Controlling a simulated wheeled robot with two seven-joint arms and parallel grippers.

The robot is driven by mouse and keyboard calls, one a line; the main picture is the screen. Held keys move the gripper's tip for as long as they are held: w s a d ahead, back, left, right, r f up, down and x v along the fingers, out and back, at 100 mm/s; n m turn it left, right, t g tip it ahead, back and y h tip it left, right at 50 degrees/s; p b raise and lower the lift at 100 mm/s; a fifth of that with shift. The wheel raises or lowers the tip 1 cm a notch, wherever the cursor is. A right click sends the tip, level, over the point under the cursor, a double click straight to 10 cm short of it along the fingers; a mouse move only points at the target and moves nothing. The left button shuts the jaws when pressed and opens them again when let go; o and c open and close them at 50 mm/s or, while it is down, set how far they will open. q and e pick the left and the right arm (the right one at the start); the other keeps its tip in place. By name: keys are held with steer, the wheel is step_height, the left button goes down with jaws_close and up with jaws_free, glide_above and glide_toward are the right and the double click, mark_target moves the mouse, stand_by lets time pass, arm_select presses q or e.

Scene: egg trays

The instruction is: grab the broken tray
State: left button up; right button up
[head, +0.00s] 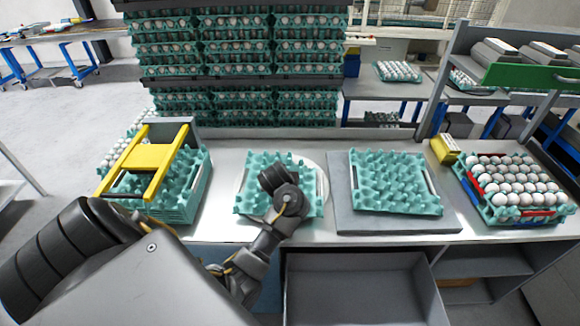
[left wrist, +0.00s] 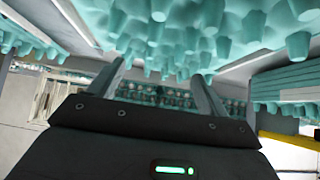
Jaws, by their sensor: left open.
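A teal egg tray (head: 250,205) lies empty on the table at the middle, on a pale round plate. My left arm's wrist reaches over it in the head view and hides part of it; the fingers are hidden there. In the left wrist view my left gripper (left wrist: 160,68) is open, with nothing between its fingers. The teal cups of a tray (left wrist: 215,22) fill the top of that view, close beyond the fingertips. A second empty teal tray (head: 395,181) lies on a grey board to the right. I cannot make out which tray is broken. My right gripper is out of view.
A stack of teal trays (head: 203,190) under a yellow-handled frame (head: 150,157) stands at the left. A tray of eggs (head: 512,190) and a small yellow box (head: 445,150) are at the right. Tall stacked egg trays (head: 235,45) stand behind the table.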

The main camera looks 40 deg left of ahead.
arm_select(q)
steer(key=shift+w, duration=0.15)
steer(key=a+f+b, duration=0.1)
steer(key=f+b, duration=0.1)
steer(key=b, duration=0.1)
steer(key=shift+w+a, duration=0.1)
steer(key=shift+a, duration=0.05)
steer(key=b+x, duration=0.1)
steer(key=x, duration=0.1)
steer(key=shift+w+a, duration=0.25)
steer(key=shift+w+f, duration=0.15)
steer(key=shift+w, duration=0.1)
steer(key=shift+a, duration=0.1)
steer(key=shift+w+a+f+b, duration=0.15)
steer(key=shift+f+b, duration=0.1)
steer(key=shift+b, duration=0.05)
steer(key=b+x, duration=0.1)
steer(key=x, duration=0.2)
steer(key=shift+w+a+f, duration=0.2)
steer(key=shift+w+a, duration=0.05)
steer(key=shift+w+a+f, duration=0.15)
steer(key=shift+w, duration=0.05)
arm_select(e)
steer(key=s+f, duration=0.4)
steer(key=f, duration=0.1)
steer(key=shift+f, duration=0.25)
